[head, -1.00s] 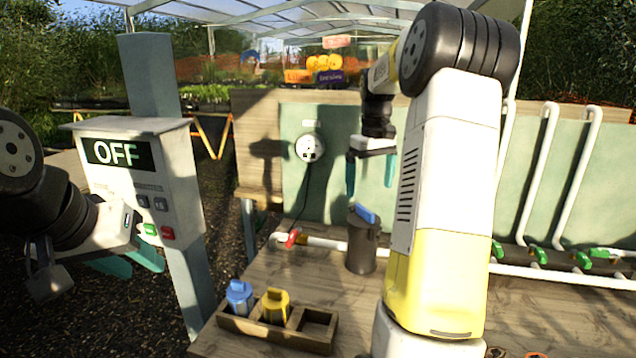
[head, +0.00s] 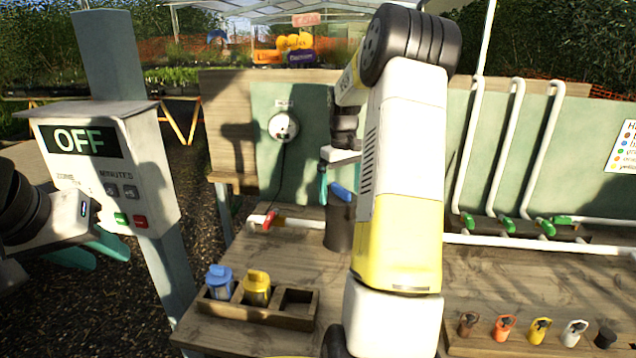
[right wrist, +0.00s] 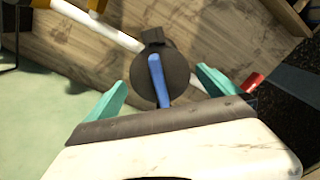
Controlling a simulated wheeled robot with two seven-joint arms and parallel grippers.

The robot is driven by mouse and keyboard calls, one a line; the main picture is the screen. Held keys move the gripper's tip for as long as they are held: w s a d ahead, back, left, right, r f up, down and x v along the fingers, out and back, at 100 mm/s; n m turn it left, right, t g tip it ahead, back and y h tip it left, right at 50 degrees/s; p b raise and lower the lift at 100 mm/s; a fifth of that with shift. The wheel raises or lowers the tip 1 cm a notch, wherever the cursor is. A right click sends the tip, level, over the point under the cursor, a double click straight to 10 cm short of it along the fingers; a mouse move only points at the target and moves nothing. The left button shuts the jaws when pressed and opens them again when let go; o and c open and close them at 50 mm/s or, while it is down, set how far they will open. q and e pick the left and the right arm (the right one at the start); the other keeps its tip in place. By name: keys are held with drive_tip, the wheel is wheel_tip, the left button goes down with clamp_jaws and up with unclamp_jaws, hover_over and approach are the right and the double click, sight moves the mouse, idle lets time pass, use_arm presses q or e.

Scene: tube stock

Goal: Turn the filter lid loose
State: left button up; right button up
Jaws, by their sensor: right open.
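The filter is a dark upright cylinder (head: 339,225) on the wooden bench, with a blue bar handle (head: 342,192) across its lid. In the right wrist view the round black lid (right wrist: 176,82) shows from above, with the blue handle (right wrist: 158,80) across it. My right gripper (right wrist: 166,98) is open, with one teal finger on each side of the lid in that view. In the head view its finger (head: 322,188) is near the filter's top, partly hidden by my arm. Contact is not visible.
A control box (head: 105,170) reading OFF stands on a post at left. A wooden rack (head: 262,312) holds a blue and a yellow cartridge, with one empty slot. A red-handled valve (head: 269,220) and white pipe lie behind. Several coloured tags (head: 503,328) line the bench's right.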

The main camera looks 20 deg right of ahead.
drive_tip(key=c, duration=1.3)
drive_tip(key=shift+o, duration=0.2)
drive_tip(key=n, duration=0.4)
drive_tip(key=shift+n, duration=0.4)
drive_tip(key=n, duration=0.3)
drive_tip(key=o, duration=1.3)
drive_tip(key=shift+c, duration=0.2)
drive_tip(key=shift+r, duration=0.1)
